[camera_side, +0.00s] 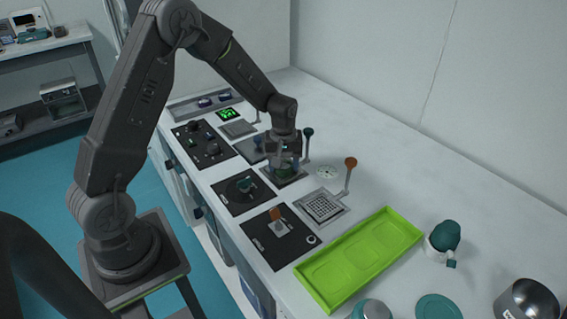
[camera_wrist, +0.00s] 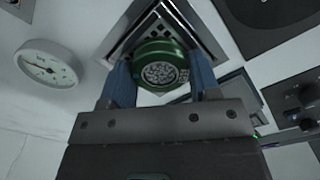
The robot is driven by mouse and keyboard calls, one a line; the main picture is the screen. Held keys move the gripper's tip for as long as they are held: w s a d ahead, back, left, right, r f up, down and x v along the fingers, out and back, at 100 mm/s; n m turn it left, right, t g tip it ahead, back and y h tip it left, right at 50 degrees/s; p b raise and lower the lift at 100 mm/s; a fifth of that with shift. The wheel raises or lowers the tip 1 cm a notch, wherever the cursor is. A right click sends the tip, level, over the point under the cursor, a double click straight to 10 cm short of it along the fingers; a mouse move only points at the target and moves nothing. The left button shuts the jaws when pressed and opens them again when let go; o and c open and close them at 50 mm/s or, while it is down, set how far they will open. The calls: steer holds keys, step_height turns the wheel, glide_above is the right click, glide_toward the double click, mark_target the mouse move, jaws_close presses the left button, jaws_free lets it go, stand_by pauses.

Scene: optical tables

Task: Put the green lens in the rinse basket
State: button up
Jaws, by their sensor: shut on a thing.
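The green lens (camera_wrist: 160,65) is a round, ribbed green piece with a pale patterned face, held between the two blue fingers of my gripper (camera_wrist: 161,75). My gripper (camera_side: 284,164) is shut on the lens, which shows as a small green patch (camera_side: 284,171) in the side view. Directly beneath is a square metal frame with a dark middle and small holes (camera_wrist: 205,42). I cannot tell whether the lens touches it. A grey perforated square tray (camera_side: 322,207) with a brown-knobbed lever stands nearer the front. No label shows which fixture is the rinse basket.
A dark-green-knobbed lever (camera_side: 308,133) rises close beside my gripper. A round dial gauge (camera_wrist: 48,66) lies near the frame. Black panels (camera_side: 279,250) line the front edge. A bright green tray (camera_side: 357,262), a teal-topped mug (camera_side: 444,238) and a metal cup (camera_side: 526,300) are at the right.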

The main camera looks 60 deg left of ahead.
mark_target(284, 165)
steer(key=o, duration=0.9)
steer(key=shift+f, duration=0.1)
steer(key=shift+o, duration=0.2)
steer(key=s+d+r+m+t, duration=0.1)
steer(key=s+d+r, duration=0.1)
steer(key=r, duration=0.7)
steer(key=s+d+r+m, duration=0.1)
steer(key=s+d+r, duration=0.1)
steer(key=r, duration=0.7)
steer(key=s+d+r+m+t, duration=0.2)
steer(key=s+d+m, duration=0.2)
steer(key=s, duration=0.5)
steer(key=s+d+r+m+t, duration=0.2)
steer(key=s+m, duration=0.3)
steer(key=s, duration=0.4)
steer(key=shift+d+r+t, duration=0.3)
steer(key=shift+d+r, duration=0.3)
steer(key=shift+d, duration=0.3)
steer(key=shift+s, duration=0.1)
